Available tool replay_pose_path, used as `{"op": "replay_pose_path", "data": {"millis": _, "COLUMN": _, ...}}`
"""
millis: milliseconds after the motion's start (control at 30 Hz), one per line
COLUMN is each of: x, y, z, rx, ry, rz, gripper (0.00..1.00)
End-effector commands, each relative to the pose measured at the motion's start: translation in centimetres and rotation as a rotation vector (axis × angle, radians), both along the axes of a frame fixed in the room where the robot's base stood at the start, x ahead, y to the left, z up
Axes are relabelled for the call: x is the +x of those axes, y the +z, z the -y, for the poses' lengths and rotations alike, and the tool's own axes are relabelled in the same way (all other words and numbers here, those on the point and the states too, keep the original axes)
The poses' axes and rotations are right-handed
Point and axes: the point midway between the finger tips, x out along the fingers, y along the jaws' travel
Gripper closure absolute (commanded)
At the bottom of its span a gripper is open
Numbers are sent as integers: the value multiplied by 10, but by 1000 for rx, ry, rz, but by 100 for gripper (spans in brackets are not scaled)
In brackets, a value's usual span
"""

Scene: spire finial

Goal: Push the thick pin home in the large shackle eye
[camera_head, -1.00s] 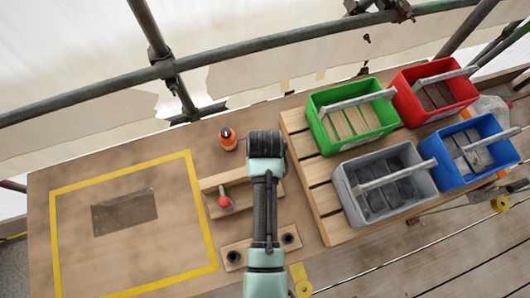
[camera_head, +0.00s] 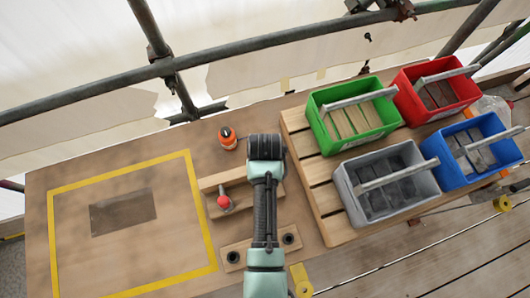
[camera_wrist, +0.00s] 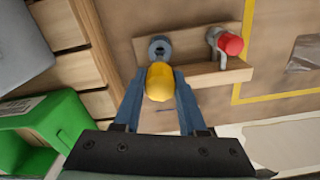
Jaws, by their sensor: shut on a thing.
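In the wrist view, my gripper (camera_wrist: 158,92) has its two blue fingers closed on the yellow head (camera_wrist: 160,80) of the thick pin. Just beyond the yellow head is a grey metal shackle eye (camera_wrist: 159,46), mounted on a wooden block (camera_wrist: 200,78). The head overlaps the near side of the eye in this view. The pin's shank is hidden, so I cannot tell how deep it sits. In the head view my arm covers the gripper, the yellow head and this eye.
A second shackle holds a red-headed pin (camera_wrist: 230,44) on the same block; the red head also shows in the head view (camera_head: 224,201). An orange-and-black object (camera_head: 228,138) stands behind. A board with two holes (camera_head: 262,247) lies in front. Green (camera_head: 326,142), grey, red and blue bins stand right.

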Motion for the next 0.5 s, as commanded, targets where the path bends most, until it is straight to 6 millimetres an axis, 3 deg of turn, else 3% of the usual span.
{"op": "replay_pose_path", "data": {"millis": 200, "x": 0, "y": -25, "z": 0, "rx": 0, "ry": 0, "rz": -1, "gripper": 100}}
{"op": "replay_pose_path", "data": {"millis": 500, "x": 0, "y": -31, "z": 0, "rx": 0, "ry": 0, "rz": 1, "gripper": 100}}
